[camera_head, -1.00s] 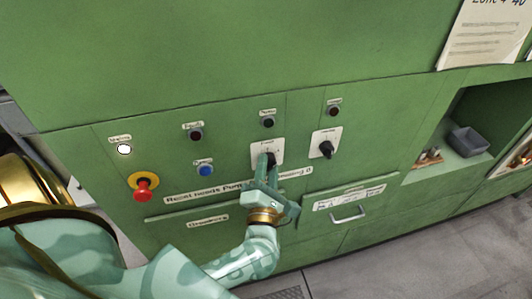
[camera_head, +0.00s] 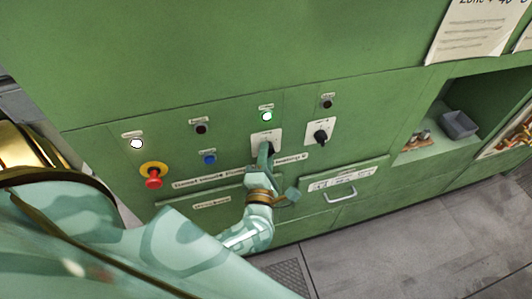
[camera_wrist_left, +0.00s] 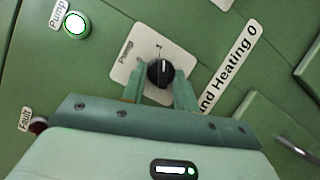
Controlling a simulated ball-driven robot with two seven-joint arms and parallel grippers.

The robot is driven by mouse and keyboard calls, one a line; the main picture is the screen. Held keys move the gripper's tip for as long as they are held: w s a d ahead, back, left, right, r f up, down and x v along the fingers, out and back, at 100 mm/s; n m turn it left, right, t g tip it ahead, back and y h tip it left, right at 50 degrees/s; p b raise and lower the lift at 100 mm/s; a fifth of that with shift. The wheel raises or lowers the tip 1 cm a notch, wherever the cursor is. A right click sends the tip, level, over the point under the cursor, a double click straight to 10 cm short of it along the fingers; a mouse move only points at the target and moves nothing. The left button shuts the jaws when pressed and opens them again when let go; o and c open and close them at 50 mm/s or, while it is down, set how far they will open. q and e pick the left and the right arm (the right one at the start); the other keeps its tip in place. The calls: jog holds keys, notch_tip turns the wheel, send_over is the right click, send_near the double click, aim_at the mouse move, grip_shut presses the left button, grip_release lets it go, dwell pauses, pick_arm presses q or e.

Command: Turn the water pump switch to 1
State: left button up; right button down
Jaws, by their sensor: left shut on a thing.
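The water pump switch (camera_wrist_left: 160,72) is a black rotary knob on a white plate (camera_wrist_left: 131,60) marked "Pump" and "1". In the wrist view its white pointer line is up, toward the "1". My left gripper (camera_wrist_left: 160,88) is shut on the knob, one finger on each side. In the head view my left gripper (camera_head: 266,160) covers part of the knob, and the plate (camera_head: 264,137) shows above it. The pump lamp (camera_head: 267,117) glows green; it also glows in the wrist view (camera_wrist_left: 75,25). My right gripper is not in view.
A second black switch (camera_head: 321,137) is to the right. A red emergency stop (camera_head: 153,177) and a blue button (camera_head: 209,158) are to the left. A drawer handle (camera_head: 341,194) projects at the lower right. An open shelf holds a grey bin (camera_head: 459,124).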

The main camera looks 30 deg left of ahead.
pick_arm(q)
jog(key=o, duration=1)
jog(key=v, duration=1.6)
jog(key=shift+s, duration=0.15)
